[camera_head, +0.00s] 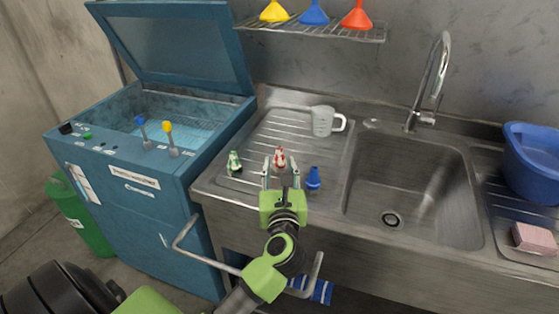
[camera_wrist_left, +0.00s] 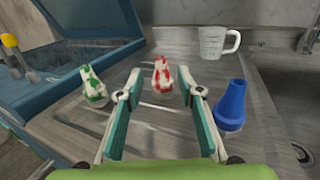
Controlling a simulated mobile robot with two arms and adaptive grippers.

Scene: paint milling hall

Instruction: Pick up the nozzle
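Three nozzles stand on the ribbed drainboard (camera_head: 258,180). One is white with red stains (camera_head: 279,158), (camera_wrist_left: 162,75); one is white with green stains (camera_head: 234,163), (camera_wrist_left: 94,86); one is plain blue (camera_head: 313,179), (camera_wrist_left: 231,104). My left gripper (camera_head: 281,173) is open, one fingertip on each side of the red-stained nozzle as seen in the left wrist view. Clear gaps show between that nozzle and both fingers. I cannot tell if the tips are level with it or short of it. The green-stained nozzle is left of the fingers, the blue one right. My right gripper is not in view.
A measuring jug (camera_head: 323,121) stands behind the nozzles. The sink basin (camera_head: 408,190) and tap (camera_head: 430,85) are to the right, then a blue tub (camera_head: 530,165) and a sponge (camera_head: 535,240). A blue open-lidded washer (camera_head: 150,190) adjoins the left. A rack (camera_head: 310,30) with funnels hangs above.

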